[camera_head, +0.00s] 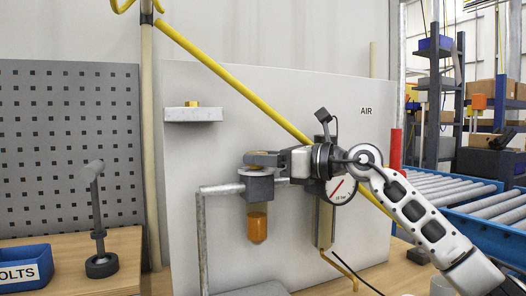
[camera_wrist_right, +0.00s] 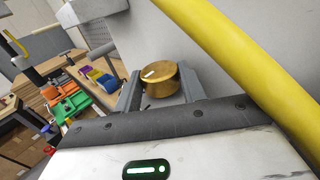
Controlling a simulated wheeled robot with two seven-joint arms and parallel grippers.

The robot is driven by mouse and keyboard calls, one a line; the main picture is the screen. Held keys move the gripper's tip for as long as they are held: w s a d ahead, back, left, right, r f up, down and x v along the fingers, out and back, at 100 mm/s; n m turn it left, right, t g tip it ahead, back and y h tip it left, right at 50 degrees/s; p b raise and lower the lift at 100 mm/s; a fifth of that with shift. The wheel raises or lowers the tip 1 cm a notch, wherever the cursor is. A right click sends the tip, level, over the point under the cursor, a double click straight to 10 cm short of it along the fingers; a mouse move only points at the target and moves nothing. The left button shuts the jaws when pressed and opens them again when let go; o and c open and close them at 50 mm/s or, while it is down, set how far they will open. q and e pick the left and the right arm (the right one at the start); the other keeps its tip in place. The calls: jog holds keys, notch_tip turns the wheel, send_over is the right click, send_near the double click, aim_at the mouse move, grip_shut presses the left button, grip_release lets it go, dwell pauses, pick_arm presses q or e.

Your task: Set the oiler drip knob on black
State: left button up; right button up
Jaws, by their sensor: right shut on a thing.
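The oiler has a grey body (camera_head: 258,187) with an amber bowl (camera_head: 257,225) hanging below it. A pale disc (camera_head: 255,171) sits on top; any colour marks on it, black included, are too small to read. My right gripper (camera_head: 262,158) reaches in from the right, just above this disc, and hides the drip knob in the head view. In the right wrist view, the brass knob (camera_wrist_right: 162,80) is round with a short white mark on its top. My right gripper (camera_wrist_right: 160,88) is shut on it, one finger on each side. My left gripper is not in view.
A pressure gauge (camera_head: 341,190) with a red needle sits right of the oiler, partly behind my arm. A yellow pipe (camera_head: 230,82) slants across the panel. A grey shelf (camera_head: 195,114) carries a brass piece. A blue bin (camera_head: 25,268) stands lower left.

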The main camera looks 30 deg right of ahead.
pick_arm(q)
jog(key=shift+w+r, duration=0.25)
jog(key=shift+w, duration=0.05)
pick_arm(e)
jog(key=shift+n+g+y, duration=0.4)
jog(key=shift+g+y, duration=0.1)
jog(key=shift+y, duration=0.1)
jog(key=o, duration=1)
jog(key=shift+c, duration=0.2)
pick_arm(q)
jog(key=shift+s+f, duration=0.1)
pick_arm(e)
notch_tip(320, 180, up, 4)
jog(key=shift+s+f+p, duration=0.15)
jog(key=shift+p, duration=0.15)
pick_arm(q)
jog(key=shift+b, duration=0.45)
pick_arm(e)
jog(key=s+a+r, duration=0.5)
jog(key=s+r, duration=0.4)
jog(key=s, duration=0.3)
jog(key=shift+s+a, duration=0.25)
jog(key=shift+a, duration=0.15)
